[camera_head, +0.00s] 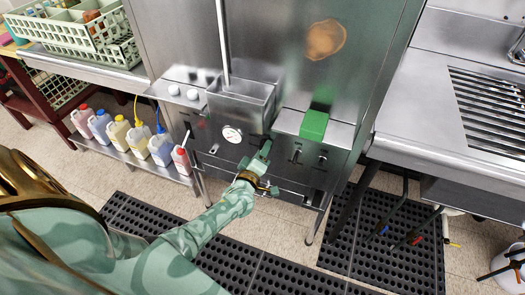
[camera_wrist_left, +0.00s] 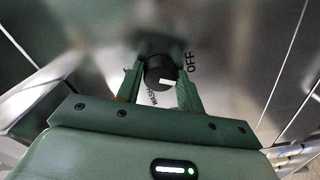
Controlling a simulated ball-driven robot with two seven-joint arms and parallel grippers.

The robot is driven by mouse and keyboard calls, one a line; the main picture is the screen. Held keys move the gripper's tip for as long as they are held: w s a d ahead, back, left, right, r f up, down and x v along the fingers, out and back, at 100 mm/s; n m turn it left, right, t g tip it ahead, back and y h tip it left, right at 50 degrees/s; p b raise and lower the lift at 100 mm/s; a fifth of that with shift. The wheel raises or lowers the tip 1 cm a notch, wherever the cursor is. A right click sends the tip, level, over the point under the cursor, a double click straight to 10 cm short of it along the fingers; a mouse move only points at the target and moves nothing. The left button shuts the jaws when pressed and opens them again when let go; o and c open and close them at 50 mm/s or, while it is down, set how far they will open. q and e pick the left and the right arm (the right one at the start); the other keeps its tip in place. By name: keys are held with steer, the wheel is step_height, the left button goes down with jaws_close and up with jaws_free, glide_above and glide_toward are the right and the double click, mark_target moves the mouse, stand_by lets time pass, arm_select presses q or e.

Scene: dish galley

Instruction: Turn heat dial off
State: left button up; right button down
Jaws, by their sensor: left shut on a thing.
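The heat dial (camera_wrist_left: 158,72) is a dark round knob with a white mark, on a shiny metal panel in the left wrist view. The printed word OFF (camera_wrist_left: 191,62) is to its right, and a second label (camera_wrist_left: 152,98), partly hidden and hard to read, is below it. The white mark lies on the lower right part of the knob. My left gripper (camera_wrist_left: 161,84) is shut on the dial, one finger on each side. In the head view my left gripper (camera_head: 264,153) is at the machine's front, and it hides the dial there.
The steel machine (camera_head: 240,105) has a round gauge (camera_head: 232,135) left of my gripper and a green block (camera_head: 314,125) to the right. Several jugs (camera_head: 122,134) stand on a low shelf at left. A steel counter (camera_head: 425,125) is at right. Black mats (camera_head: 215,255) cover the floor.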

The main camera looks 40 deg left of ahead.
arm_select(q)
steer(key=n, duration=0.5)
steer(key=shift+d+f+n, duration=0.1)
steer(key=shift+n, duration=0.2)
stand_by(0.4)
steer(key=o, duration=1)
steer(key=shift+n, duration=0.3)
steer(key=shift+s, duration=0.1)
steer(key=p+v, duration=0.3)
steer(key=v, duration=1.3)
steer(key=shift+s, duration=0.1)
